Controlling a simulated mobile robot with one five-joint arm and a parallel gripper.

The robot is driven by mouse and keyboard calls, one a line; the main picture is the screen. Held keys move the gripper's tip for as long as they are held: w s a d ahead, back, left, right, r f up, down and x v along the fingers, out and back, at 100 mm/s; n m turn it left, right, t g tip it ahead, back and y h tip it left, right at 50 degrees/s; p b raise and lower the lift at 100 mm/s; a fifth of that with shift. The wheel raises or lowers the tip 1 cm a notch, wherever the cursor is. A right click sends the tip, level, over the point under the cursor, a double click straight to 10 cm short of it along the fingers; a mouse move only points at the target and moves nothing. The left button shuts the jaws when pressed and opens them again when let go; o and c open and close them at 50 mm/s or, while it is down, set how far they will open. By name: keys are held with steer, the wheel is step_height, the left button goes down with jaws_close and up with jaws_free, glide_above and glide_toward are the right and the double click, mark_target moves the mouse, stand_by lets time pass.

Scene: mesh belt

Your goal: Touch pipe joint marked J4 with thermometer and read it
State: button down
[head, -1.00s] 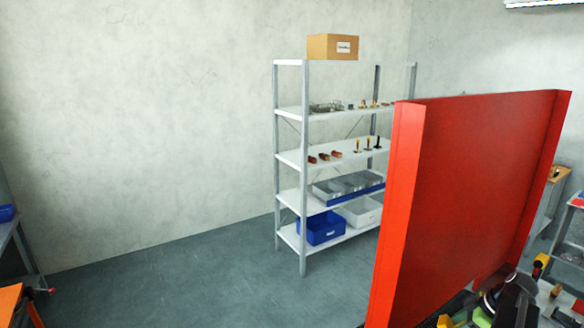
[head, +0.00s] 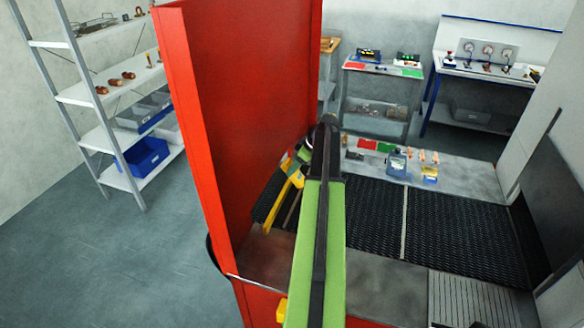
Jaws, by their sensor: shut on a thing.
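My green and black arm rises from the bottom middle of the head view and bends down behind itself. My gripper (head: 292,170) is partly hidden by this arm, close to the red panel and over the left end of the black mesh belt (head: 445,230). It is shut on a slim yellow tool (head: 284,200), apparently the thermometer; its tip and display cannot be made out. Small copper-coloured pieces (head: 428,157) stand on the grey ledge behind the belt. No J4 marking is legible, so I cannot tell which thing is the marked pipe joint.
A tall red panel (head: 235,110) stands close on the left of my arm. A white shelf (head: 118,90) with bins is beyond it. A blue-grey device (head: 397,162) stands on the ledge. A bench with round gauges (head: 487,50) is at back right. Floor at left is clear.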

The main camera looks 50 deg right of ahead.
mark_target(294, 179)
steer(key=shift+f+b, duration=2.9)
steer(key=shift+f, duration=0.25)
steer(key=shift+f, duration=0.15)
stand_by(0.4)
step_height(294, 179, up, 5)
steer(key=p, duration=0.5)
